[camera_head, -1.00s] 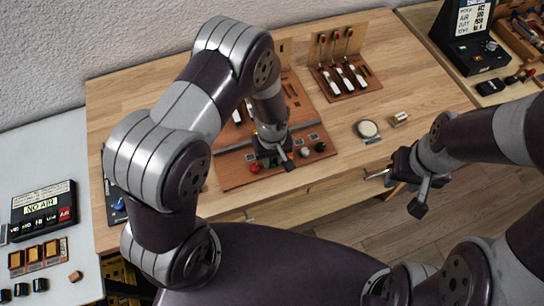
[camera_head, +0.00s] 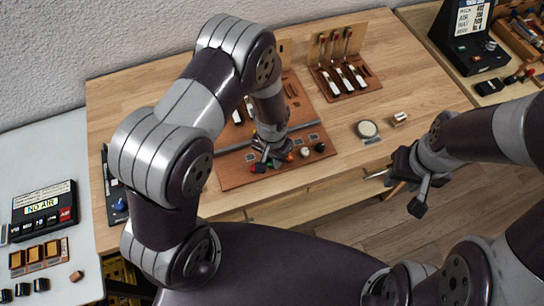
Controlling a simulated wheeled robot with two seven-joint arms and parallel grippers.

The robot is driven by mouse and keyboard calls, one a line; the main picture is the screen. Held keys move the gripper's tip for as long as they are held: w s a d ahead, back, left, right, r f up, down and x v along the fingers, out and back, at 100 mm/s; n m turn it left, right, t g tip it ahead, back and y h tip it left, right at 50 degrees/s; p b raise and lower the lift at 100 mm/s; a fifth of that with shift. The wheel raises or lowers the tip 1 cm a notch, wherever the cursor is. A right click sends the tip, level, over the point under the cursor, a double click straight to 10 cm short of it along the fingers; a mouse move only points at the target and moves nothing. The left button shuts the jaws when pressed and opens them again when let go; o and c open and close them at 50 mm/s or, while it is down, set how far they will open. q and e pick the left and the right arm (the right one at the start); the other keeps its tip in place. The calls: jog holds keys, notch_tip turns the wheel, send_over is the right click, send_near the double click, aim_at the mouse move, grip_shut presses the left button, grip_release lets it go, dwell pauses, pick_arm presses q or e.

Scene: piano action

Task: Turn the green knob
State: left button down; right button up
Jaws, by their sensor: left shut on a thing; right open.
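A row of knobs runs along the front edge of a brown wooden panel (camera_head: 236,176) on the bench. The red knob (camera_head: 257,168) is at the left end. The green knob (camera_head: 275,163) is just right of it, mostly hidden by my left gripper (camera_head: 270,157). That gripper points down over the row, its fingers shut around the green knob as far as can be seen. An orange knob (camera_head: 290,157), a white knob (camera_head: 304,152) and a black knob (camera_head: 320,147) continue to the right. My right gripper (camera_head: 407,188) is open and empty in front of the bench.
A wooden stand (camera_head: 345,80) with white-headed hammers is at the back. A round tin (camera_head: 367,129) and a small block (camera_head: 399,118) lie on the clear right side. A black "NO AIR" box (camera_head: 43,207) sits on the left table. Neighbouring knobs are close to my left fingers.

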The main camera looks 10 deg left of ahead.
pick_arm(q)
jog(key=m, duration=0.4)
jog(key=shift+m, duration=2.1)
jog(key=c, duration=1.2)
grip_release()
jog(key=shift+o, duration=0.2)
jog(key=shift+r, duration=0.1)
